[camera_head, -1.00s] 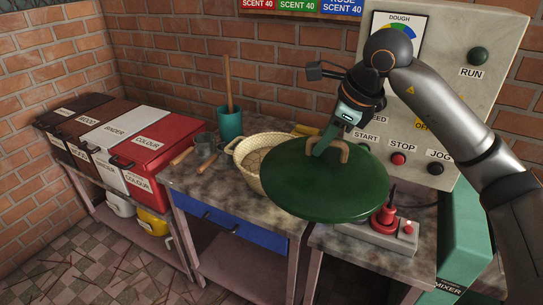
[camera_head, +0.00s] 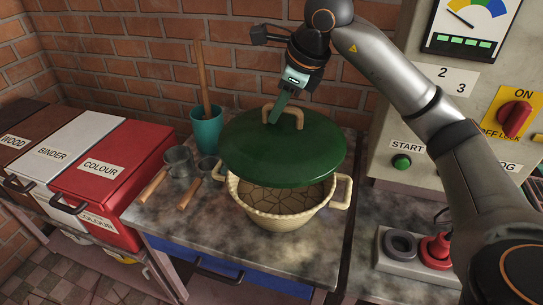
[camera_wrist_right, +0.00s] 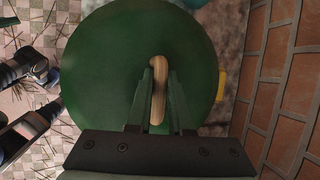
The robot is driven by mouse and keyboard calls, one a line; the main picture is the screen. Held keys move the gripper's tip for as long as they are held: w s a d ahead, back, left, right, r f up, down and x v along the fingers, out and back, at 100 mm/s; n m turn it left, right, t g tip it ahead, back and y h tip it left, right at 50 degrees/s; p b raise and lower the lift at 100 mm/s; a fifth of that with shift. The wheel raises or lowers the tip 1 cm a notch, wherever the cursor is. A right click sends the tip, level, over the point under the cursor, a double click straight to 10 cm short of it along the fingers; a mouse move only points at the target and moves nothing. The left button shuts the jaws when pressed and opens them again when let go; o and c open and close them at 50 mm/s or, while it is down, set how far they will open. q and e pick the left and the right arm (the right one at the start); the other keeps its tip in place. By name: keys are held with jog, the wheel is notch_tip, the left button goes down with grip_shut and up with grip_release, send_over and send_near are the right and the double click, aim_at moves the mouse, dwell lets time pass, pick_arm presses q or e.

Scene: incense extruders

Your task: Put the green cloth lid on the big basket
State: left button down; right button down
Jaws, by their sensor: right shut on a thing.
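The green cloth lid (camera_head: 282,158) is a round disc with a light wooden handle (camera_head: 283,114) on top. My right gripper (camera_head: 278,107) is shut on that handle; the wrist view shows its fingers (camera_wrist_right: 159,95) on either side of it. The lid hangs above the big basket (camera_head: 284,217), a pale woven basket with two side handles. In the head view, the lid hides the back of the opening, and the front of the patterned inside shows below it. The lid appears apart from the front rim. My left gripper does not show clearly in either view.
Left of the basket stand a teal pot (camera_head: 208,132) with a wooden stick and metal scoops (camera_head: 178,160) with wooden handles. Red, white and brown bins are farther left. A control panel (camera_head: 450,100) and a base with a red knob (camera_head: 436,249) are at right.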

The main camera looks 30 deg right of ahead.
aim_at(281, 127)
jog(key=f, duration=0.4)
jog(key=shift+s+f, duration=0.25)
jog(key=shift+f, duration=0.15)
notch_tip(281, 127, down, 4)
jog(key=shift+f+b, duration=0.15)
jog(key=shift+b, duration=0.2)
jog(key=shift+w, duration=0.1)
jog(key=c, duration=1.3)
grip_release()
jog(key=shift+f, duration=0.15)
jog(key=o, duration=0.5)
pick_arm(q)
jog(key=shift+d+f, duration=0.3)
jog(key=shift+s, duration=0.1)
pick_arm(e)
jog(key=shift+r, duration=0.25)
pick_arm(q)
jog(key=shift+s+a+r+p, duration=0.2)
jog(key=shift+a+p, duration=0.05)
jog(key=shift+p, duration=0.2)
pick_arm(e)
jog(key=v, duration=1.2)
jog(key=shift+d+f, duration=0.1)
